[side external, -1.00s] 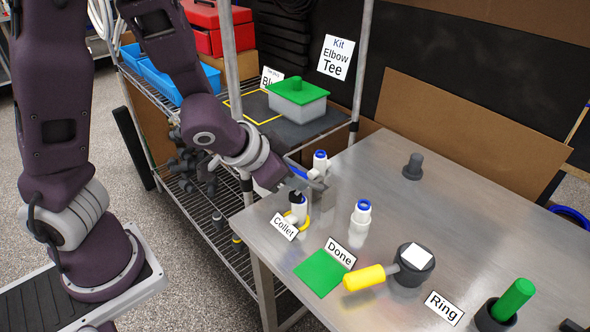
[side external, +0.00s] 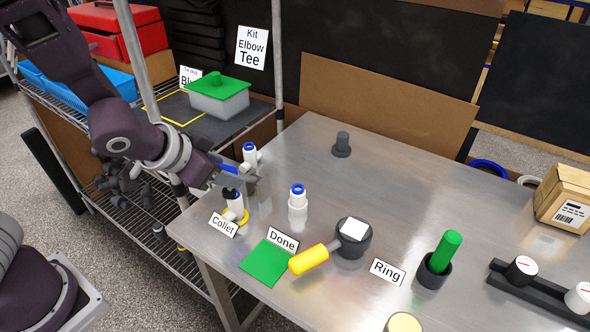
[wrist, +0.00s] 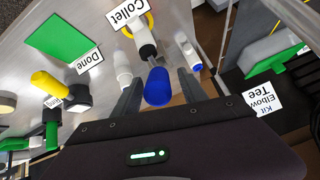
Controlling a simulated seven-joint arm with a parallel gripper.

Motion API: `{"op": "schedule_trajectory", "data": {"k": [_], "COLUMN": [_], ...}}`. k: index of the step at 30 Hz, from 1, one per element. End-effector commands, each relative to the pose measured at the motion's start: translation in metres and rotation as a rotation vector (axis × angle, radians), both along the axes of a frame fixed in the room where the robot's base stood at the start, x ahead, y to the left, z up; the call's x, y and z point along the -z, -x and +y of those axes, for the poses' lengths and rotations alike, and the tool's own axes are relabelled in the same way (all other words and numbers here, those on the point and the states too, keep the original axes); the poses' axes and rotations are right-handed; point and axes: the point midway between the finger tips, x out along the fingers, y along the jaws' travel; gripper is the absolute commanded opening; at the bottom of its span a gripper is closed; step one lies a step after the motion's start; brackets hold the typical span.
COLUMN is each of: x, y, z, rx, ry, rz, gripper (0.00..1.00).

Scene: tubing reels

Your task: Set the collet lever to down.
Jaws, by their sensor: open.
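The collet station stands at the table's left corner, with a black and white body (side external: 234,201) on a yellow ring (side external: 236,216), behind the Collet sign (side external: 223,225). In the wrist view, the Collet sign (wrist: 127,14) and yellow ring (wrist: 127,31) are at the top. The lever's blue handle (wrist: 157,88) points up toward the wrist camera, between the two fingers. In the side view, a blue part (side external: 226,162) shows beside my gripper (side external: 244,181). My gripper in the wrist view (wrist: 160,77) is open around the handle. Finger contact cannot be told.
White fittings with blue tops stand behind the station (side external: 250,153) and to its right (side external: 298,202). The green Done mat (side external: 265,263) and a yellow-handled tool (side external: 310,260) lie in front. A dark peg (side external: 342,145) stands at the back.

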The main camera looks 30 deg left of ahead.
Motion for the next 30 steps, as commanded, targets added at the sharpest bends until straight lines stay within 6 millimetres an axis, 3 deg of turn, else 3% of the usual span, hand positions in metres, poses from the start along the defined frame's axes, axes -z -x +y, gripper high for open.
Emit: {"op": "schedule_trajectory", "data": {"k": [11, 17, 26, 30], "x": [-0.013, -0.026, -0.093, -0.076], "y": [-0.017, -0.036, -0.009, -0.044], "z": [0.002, 0.001, -0.003, -0.016], "rx": [-0.006, -0.004, 0.005, 0.012], "ry": [0.001, 0.005, 0.006, 0.022], "rz": [0.132, 0.282, 0.304, 0.314], "gripper": [0.5, 0.5, 0.5, 0.5]}}
